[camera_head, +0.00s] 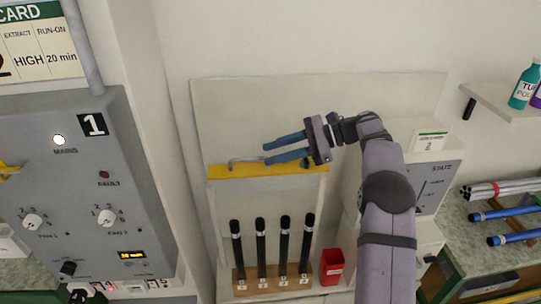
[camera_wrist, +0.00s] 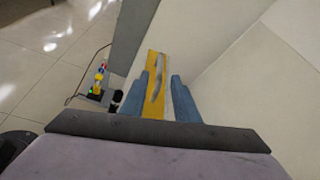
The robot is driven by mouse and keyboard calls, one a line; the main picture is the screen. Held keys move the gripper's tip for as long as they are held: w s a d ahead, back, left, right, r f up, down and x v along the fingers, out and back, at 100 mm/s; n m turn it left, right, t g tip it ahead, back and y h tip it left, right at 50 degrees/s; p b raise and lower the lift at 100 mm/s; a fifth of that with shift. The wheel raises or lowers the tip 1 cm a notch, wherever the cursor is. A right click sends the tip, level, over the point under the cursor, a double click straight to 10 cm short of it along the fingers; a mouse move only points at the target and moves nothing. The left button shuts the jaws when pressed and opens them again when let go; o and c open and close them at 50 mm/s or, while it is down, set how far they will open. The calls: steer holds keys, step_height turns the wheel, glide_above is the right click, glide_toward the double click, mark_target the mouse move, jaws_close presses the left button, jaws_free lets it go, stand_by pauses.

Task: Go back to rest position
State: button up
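My gripper (camera_head: 266,152) is in the upper middle of the head view, its two blue fingers pointing left. The fingers are apart with nothing seen held between them. They hang in front of and above a yellow ledge or cover (camera_head: 225,171) with a grey bent handle (camera_head: 236,160). In the head view the lower finger overlaps one end of the handle; I cannot tell whether they touch. In the wrist view my gripper (camera_wrist: 160,78) has the yellow piece (camera_wrist: 152,60) and handle (camera_wrist: 159,85) showing between its fingers, seemingly beyond them.
Several dark rods (camera_head: 261,250) stand in a wooden rack (camera_head: 240,279) below, beside a red bin (camera_head: 332,266). A grey control panel (camera_head: 80,185) is at left. A grey box (camera_head: 432,185) is right of my arm. A bench (camera_head: 480,255) at right bears rods.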

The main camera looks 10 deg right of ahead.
steer(key=shift+s+a+r, duration=0.15)
steer(key=shift+a+r, duration=0.05)
steer(key=shift+a, duration=0.2)
steer(key=s+a+g, duration=0.1)
steer(key=s+a, duration=0.2)
steer(key=a, duration=0.1)
steer(key=s+d+f+n+g+h+b, duration=0.1)
steer(key=s+f+n+h+b, duration=0.15)
steer(key=s+f+h, duration=0.45)
steer(key=s+d+f+n+h+b, duration=0.1)
steer(key=s+d+f+n+h, duration=0.2)
steer(key=s+d+f+n, duration=0.2)
steer(key=s+d+f+n+h+b, duration=0.2)
steer(key=s+f+n, duration=0.6)
steer(key=s, duration=1.1)
step_height(320, 180, down, 4)
steer(key=d+h, duration=0.1)
steer(key=d, duration=0.1)
steer(key=shift+s+d+h, duration=0.2)
steer(key=shift+d+h, duration=0.1)
steer(key=shift+d, duration=0.1)
step_height(320, 180, down, 32)
steer(key=b, duration=3.2)
